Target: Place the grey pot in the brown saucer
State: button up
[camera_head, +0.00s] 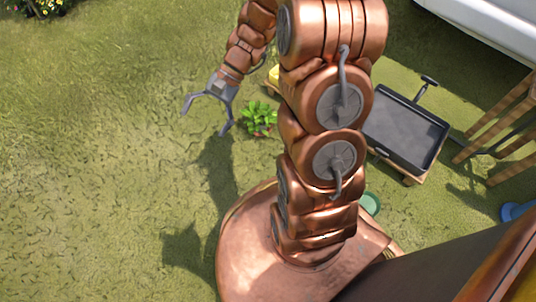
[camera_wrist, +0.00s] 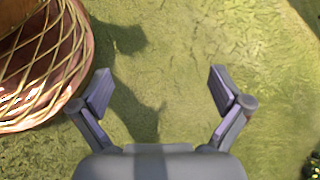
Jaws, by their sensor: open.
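My gripper (camera_head: 204,122) is open and empty above the grass, left of my arm in the head view. In the wrist view my gripper (camera_wrist: 160,80) has its two fingers spread wide, with only grass and shadow between them. I cannot make out the grey pot or the brown saucer in either view. A leafy green plant (camera_head: 258,117) stands just right of the gripper in the head view; its container is not clear. My arm hides part of the ground behind it.
A black tray (camera_head: 405,128) on a wooden support stands right of my arm. Wooden slatted furniture (camera_head: 508,110) and a white body (camera_head: 490,25) lie beyond it. A green round object (camera_head: 370,203), a blue object (camera_head: 516,211) and a yellow object (camera_head: 273,75) are partly hidden or cut off. Grass at left is clear.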

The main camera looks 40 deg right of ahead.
jog(key=s+d+r+n+h, duration=0.1)
jog(key=s+r+n+h, duration=0.1)
jog(key=s, duration=0.5)
jog(key=s+d+r+n+g+h, duration=0.1)
jog(key=s+r+n+h, duration=0.2)
jog(key=s, duration=0.4)
jog(key=s+d+r+n+h, duration=0.2)
jog(key=s+r+n+h, duration=0.1)
jog(key=s, duration=0.4)
jog(key=shift+s+n+h, duration=0.2)
jog(key=shift+n+h, duration=0.7)
jog(key=shift+h, duration=0.3)
jog(key=shift+r, duration=0.15)
